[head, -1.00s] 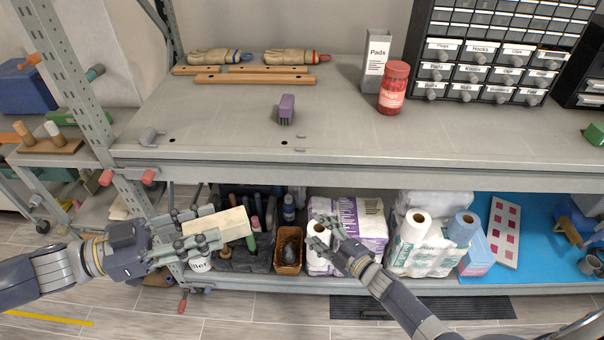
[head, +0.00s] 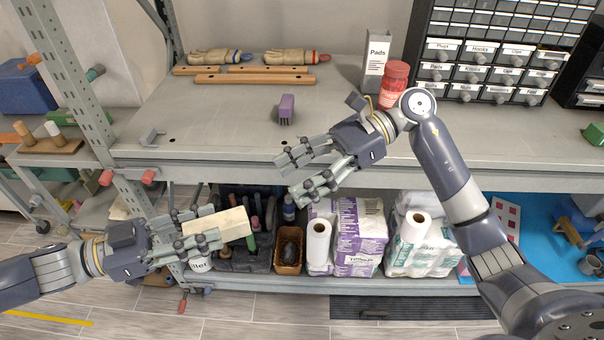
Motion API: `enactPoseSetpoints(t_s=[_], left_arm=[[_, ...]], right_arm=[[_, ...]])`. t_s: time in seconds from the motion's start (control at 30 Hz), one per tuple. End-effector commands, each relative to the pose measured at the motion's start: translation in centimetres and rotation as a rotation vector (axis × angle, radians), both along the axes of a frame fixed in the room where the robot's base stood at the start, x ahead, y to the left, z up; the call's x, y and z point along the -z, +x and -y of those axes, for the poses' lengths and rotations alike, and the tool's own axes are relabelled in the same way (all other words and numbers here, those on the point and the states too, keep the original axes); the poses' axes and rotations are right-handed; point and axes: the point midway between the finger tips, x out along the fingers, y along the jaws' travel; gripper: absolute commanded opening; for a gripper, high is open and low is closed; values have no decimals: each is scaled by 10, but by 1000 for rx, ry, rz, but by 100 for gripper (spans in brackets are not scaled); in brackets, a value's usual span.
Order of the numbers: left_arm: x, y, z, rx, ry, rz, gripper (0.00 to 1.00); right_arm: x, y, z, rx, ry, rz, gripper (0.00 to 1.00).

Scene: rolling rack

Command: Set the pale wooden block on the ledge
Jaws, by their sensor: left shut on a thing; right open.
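The pale wooden block (head: 232,227) is held in my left gripper (head: 203,231), low at the left, in front of the lower shelf. The gripper's fingers cover the block's left part. My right gripper (head: 298,177) is open and empty. It hangs over the front edge of the grey upper shelf (head: 230,140), fingers pointing left. I cannot tell which surface is the ledge; the upper shelf's front edge (head: 200,170) runs across the middle of the view.
A purple brush (head: 286,109) stands on the upper shelf. The left front of the shelf is mostly clear.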

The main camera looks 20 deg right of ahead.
Motion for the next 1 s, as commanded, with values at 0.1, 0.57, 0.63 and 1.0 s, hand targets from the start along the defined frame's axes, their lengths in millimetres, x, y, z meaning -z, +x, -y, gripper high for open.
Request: enactPoseSetpoints(t_s=[0.1,0.57,0.63,1.0], left_arm=[[0,0,0,0,-1,0,4],[0,0,0,0,-1,0,4],[0,0,0,0,-1,0,4],[0,0,0,0,-1,0,4]], right_arm=[[0,-5,2,-24,-45,42,57],[28,-12,-65,-29,-47,45,57],[32,-13,-76,-28,-47,44,57],[45,-15,-106,-25,-49,44,57]])
